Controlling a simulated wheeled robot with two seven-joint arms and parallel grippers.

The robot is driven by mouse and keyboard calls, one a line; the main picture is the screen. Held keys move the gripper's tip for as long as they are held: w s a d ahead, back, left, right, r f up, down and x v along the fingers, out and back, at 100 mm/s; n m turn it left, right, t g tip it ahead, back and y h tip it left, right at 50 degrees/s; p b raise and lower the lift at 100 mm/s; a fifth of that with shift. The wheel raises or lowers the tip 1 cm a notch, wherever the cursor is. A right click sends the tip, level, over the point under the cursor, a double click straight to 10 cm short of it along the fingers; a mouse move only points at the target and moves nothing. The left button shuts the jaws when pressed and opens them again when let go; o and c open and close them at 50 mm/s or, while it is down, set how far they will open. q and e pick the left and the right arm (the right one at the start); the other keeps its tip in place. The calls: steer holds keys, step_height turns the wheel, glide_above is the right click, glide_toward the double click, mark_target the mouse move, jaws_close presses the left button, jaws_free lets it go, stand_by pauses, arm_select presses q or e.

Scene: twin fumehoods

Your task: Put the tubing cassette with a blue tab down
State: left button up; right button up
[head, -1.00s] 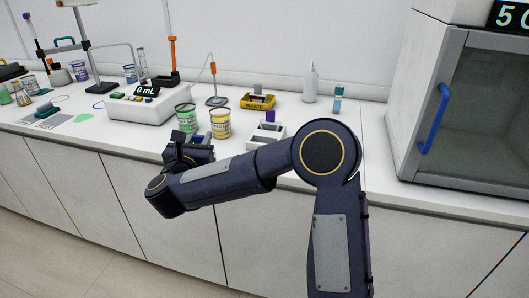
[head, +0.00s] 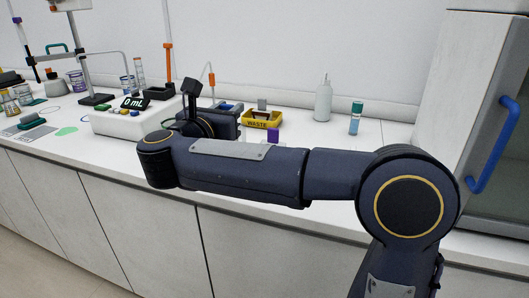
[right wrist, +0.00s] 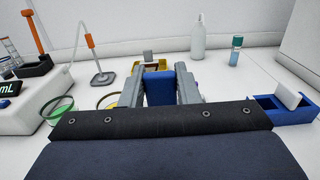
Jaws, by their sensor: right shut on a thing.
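My right gripper (head: 228,110) reaches over the bench and is mostly hidden by its own wrist and arm in the head view. In the right wrist view its two grey fingers (right wrist: 159,72) are closed on a blue piece, the tab of the tubing cassette (right wrist: 158,90). The rest of the cassette is hidden below the tab. The gripper is in front of the yellow waste tray (head: 262,124), which also shows behind the fingers in the right wrist view (right wrist: 128,82). I cannot tell whether the cassette touches anything. My left gripper is not in view.
A white bottle (head: 323,102) and a teal-capped vial (head: 356,118) stand right of the tray. A blue holder with a white piece (right wrist: 283,110) is right of the gripper.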

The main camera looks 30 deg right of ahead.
steer(key=shift+s+d+f+b, duration=0.1)
steer(key=shift+d+f+b, duration=0.2)
steer(key=shift+d+f, duration=1.3)
steer(key=shift+d+f+b, duration=0.3)
steer(key=shift+d+f, duration=0.95)
steer(key=shift+f, duration=0.7)
steer(key=shift+s+d+f+b, duration=0.1)
steer(key=shift+d+f+b, duration=0.2)
steer(key=shift+d+f, duration=1.3)
steer(key=shift+a+f, duration=0.2)
steer(key=shift+f, duration=0.05)
steer(key=shift+f, duration=0.1)
steer(key=o, duration=1)
steer(key=shift+c, duration=0.2)
